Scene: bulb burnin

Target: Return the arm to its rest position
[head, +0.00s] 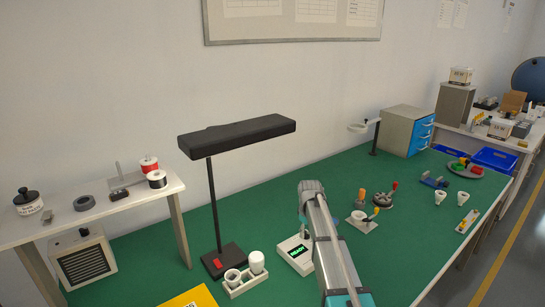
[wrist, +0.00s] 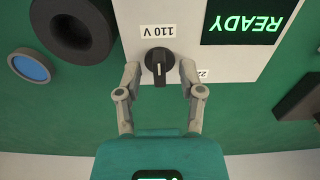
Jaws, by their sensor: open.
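My gripper (wrist: 160,78) is open and empty in the wrist view. Its two fingers stand apart on either side of a black knob (wrist: 159,60) on a white tester box (wrist: 200,50). I cannot tell whether either finger touches the knob. The screen (wrist: 250,22) reads READY in green. In the head view my arm reaches over the green bench beside the tester box (head: 287,246), and my fingers are hidden.
A black lamp (head: 237,137) stands behind and left of the tester. A white holder with bulbs (head: 246,284) is at its left. Several small tools and holders stand right of my arm, including a white socket stand (head: 361,224). The green bench beyond is partly clear.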

